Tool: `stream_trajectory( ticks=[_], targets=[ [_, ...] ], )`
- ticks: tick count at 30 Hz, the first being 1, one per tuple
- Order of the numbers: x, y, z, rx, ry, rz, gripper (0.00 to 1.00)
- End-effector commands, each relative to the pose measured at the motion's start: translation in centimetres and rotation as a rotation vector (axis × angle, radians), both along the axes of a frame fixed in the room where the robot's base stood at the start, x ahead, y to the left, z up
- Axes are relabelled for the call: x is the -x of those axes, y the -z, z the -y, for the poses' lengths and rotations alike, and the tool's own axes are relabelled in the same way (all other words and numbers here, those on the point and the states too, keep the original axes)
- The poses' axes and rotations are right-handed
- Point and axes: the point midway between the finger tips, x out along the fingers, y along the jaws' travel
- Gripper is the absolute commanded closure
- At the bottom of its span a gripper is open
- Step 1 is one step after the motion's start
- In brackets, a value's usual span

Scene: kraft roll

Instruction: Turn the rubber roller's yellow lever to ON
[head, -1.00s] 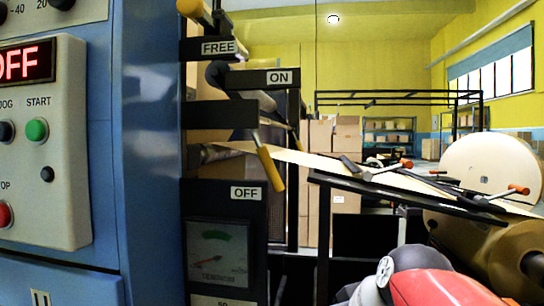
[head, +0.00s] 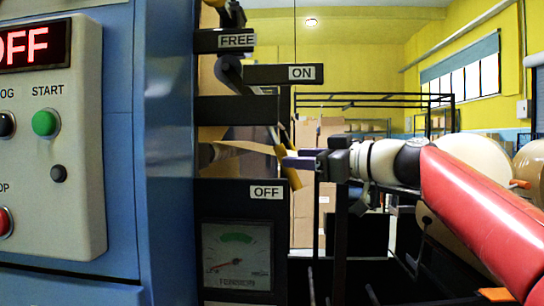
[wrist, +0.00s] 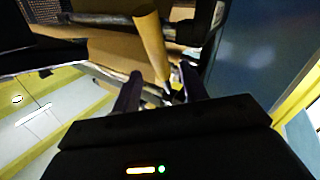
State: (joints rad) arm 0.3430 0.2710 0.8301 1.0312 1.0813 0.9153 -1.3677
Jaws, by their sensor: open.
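The rubber roller's yellow lever (head: 289,167) hangs tilted downward, its grip just above the OFF label (head: 266,192). The ON label (head: 302,72) is higher up on a dark bar. My gripper (head: 292,160) comes in from the right, its fingertips at the lever's yellow grip in the head view. In the wrist view, the yellow lever (wrist: 151,45) stands ahead, with its lower end between the open fingers of my gripper (wrist: 160,82). I cannot tell whether a finger touches it.
A blue cabinet with a control panel (head: 55,130) stands at the left. Its red display ends in "OFF". A gauge (head: 237,255) sits below the lever. A FREE label (head: 237,40) is above. Large paper rolls (head: 475,155) are behind my arm at the right.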

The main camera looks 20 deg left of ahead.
Motion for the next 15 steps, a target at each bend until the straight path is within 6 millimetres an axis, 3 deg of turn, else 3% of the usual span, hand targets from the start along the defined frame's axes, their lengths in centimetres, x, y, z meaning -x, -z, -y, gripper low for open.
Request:
stream_trajectory(
  ticks=[9, 15],
  targets=[
    [-1.4, -0.3, -4.9, 0.002, -0.003, -0.004, 0.57],
    [-2.0, -0.1, -6.4, 0.002, -0.001, -0.002, 0.57]
  ],
)
